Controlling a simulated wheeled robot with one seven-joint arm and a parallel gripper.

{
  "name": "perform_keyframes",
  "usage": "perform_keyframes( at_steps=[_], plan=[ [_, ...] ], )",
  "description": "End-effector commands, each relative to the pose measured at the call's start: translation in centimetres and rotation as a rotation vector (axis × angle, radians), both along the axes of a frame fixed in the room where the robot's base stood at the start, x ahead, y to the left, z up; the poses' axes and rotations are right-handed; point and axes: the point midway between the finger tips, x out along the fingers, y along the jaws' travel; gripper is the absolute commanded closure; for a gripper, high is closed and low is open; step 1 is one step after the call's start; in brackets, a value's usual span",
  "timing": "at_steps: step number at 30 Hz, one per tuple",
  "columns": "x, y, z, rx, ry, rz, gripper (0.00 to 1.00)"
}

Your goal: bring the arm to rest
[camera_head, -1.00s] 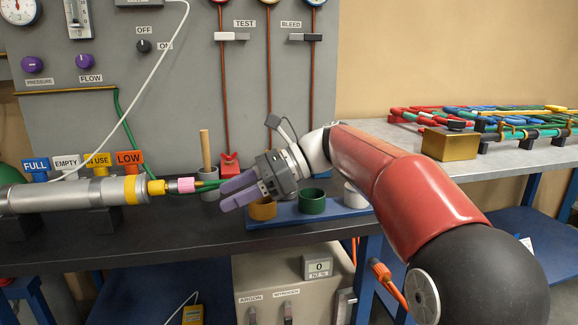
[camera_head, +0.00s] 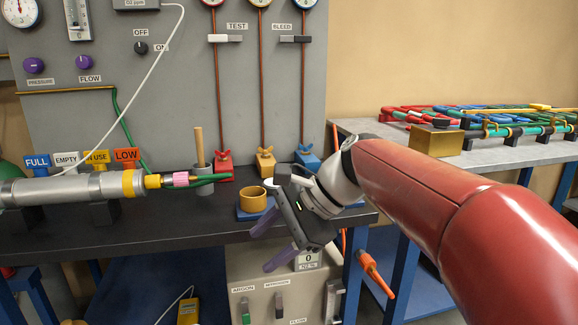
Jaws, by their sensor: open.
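My red arm reaches in from the lower right. The gripper and wrist hide most of the blue tray (camera_head: 243,214), including any cups on its right part. One brass-coloured cup (camera_head: 254,199) shows on the tray, behind and left of the gripper, apart from it.
A grey cylinder (camera_head: 70,190) with a pink-ringed fitting (camera_head: 181,179) lies at the left of the bench (camera_head: 150,229). A grey mortar-like pot (camera_head: 202,184) holds an upright wooden rod. An orange-handled hose (camera_head: 374,273) hangs below.

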Motion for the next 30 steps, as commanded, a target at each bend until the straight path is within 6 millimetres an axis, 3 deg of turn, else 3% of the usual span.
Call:
perform_keyframes(
  at_steps=[5, 9, 15, 21, 30],
  plan=[
    [-5.0, -5.8, -3.9, -0.273, -0.296, 0.136, 0.47],
    [-9.5, -11.5, -8.0, -0.558, -0.535, 0.349, 0.47],
    [-13.8, -16.9, -12.2, -0.853, -0.723, 0.645, 0.47],
    [-15.0, -18.5, -13.6, -0.953, -0.774, 0.768, 0.47],
    [-15.0, -18.5, -13.6, -0.954, -0.773, 0.773, 0.47]
  ],
)
